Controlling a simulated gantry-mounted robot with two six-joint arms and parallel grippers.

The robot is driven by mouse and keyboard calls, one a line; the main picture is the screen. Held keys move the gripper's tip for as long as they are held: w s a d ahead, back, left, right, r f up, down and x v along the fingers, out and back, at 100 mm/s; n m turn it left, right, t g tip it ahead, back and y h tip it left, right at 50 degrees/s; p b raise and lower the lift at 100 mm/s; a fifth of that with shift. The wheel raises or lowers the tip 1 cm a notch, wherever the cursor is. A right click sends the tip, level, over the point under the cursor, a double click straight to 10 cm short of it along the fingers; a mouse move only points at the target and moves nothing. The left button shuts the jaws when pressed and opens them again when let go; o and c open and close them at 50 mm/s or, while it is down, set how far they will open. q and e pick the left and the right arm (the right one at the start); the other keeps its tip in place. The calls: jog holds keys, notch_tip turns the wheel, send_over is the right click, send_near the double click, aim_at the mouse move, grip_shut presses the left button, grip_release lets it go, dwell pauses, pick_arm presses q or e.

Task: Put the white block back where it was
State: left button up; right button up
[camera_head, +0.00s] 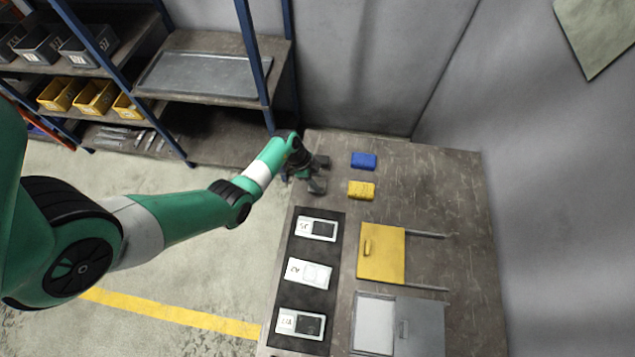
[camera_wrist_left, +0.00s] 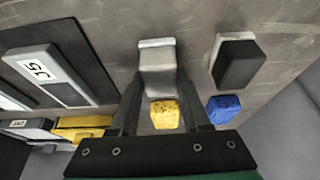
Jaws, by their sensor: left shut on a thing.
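My left gripper (camera_head: 313,180) is at the table's far left corner, pointing down. In the left wrist view its fingers (camera_wrist_left: 158,85) are shut on a pale block (camera_wrist_left: 158,62), which looks grey-white in the shade and appears to be the white block. I cannot tell whether it touches the table. A black block (camera_wrist_left: 237,64) stands apart to its right in the wrist view; it shows dark beside the gripper in the head view (camera_head: 322,161). A yellow block (camera_head: 361,190) and a blue block (camera_head: 363,160) lie right of the gripper. My right gripper is not in view.
A black mat (camera_head: 292,250) with several labelled pale plates lies along the table's left side. A yellow panel (camera_head: 381,252) and a grey panel with a pale inset (camera_head: 420,325) are right of it. The table's far right is clear. A shelf rack (camera_head: 205,75) stands behind left.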

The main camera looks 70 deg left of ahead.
pick_arm(q)
jog(key=o, duration=0.7)
jog(key=shift+f, duration=0.1)
jog(key=o, duration=0.5)
jog(key=p+v, duration=0.5)
jog(key=v, duration=0.7)
